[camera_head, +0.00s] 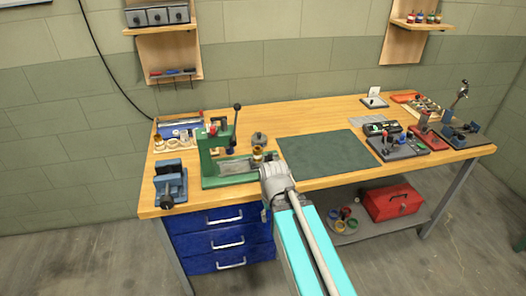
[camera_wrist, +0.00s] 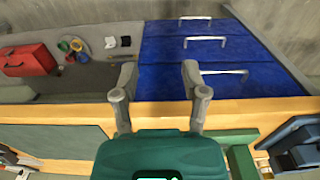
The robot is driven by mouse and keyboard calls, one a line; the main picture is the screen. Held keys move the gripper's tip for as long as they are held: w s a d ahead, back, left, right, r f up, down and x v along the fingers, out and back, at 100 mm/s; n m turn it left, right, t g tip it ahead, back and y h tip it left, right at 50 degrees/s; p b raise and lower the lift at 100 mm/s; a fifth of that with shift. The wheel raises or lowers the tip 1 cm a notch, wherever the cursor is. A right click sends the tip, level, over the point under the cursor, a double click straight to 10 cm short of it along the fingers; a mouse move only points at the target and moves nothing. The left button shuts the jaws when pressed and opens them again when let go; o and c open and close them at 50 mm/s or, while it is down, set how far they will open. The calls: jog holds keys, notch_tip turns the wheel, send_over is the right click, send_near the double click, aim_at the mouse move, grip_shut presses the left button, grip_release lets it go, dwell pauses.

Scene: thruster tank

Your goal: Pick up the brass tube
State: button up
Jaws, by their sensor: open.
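A small brass-coloured cylinder (camera_head: 257,154) shows in the head view at the right end of the green press's base, just behind my wrist. I take it to be the brass tube, but it is too small to be sure. My gripper (camera_wrist: 159,72) is open and empty in the wrist view, its two fingers apart over the bench's front edge and the blue drawers. In the head view my wrist hides the fingers. No brass tube shows in the wrist view.
A green press (camera_head: 217,150) with a lever stands beside my wrist. A blue vise (camera_head: 171,185) is at the bench's left front. A dark green mat (camera_head: 323,152) lies clear on the wooden bench. Blue drawers (camera_head: 222,238) and a red toolbox (camera_head: 393,202) are below.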

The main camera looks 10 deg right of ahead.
jog(key=shift+w+d, duration=0.15)
jog(key=shift+w, duration=0.05)
jog(key=o, duration=0.5)
jog(key=shift+w+r, duration=0.15)
jog(key=shift+w, duration=0.05)
jog(key=shift+w+r+p, duration=0.2)
jog(key=shift+w+p, duration=0.1)
jog(key=shift+p, duration=0.05)
jog(key=w+r+n+p, duration=0.5)
jog(key=w+n, duration=0.1)
jog(key=w, duration=0.3)
jog(key=w+r+n+p, duration=0.5)
jog(key=w+n, duration=0.1)
jog(key=w, duration=0.3)
jog(key=w+r+n+p, duration=0.5)
jog(key=w+n, duration=0.2)
jog(key=w, duration=0.3)
jog(key=shift+d+r, duration=0.2)
jog(key=shift+d, duration=0.1)
jog(key=shift+f, duration=0.15)
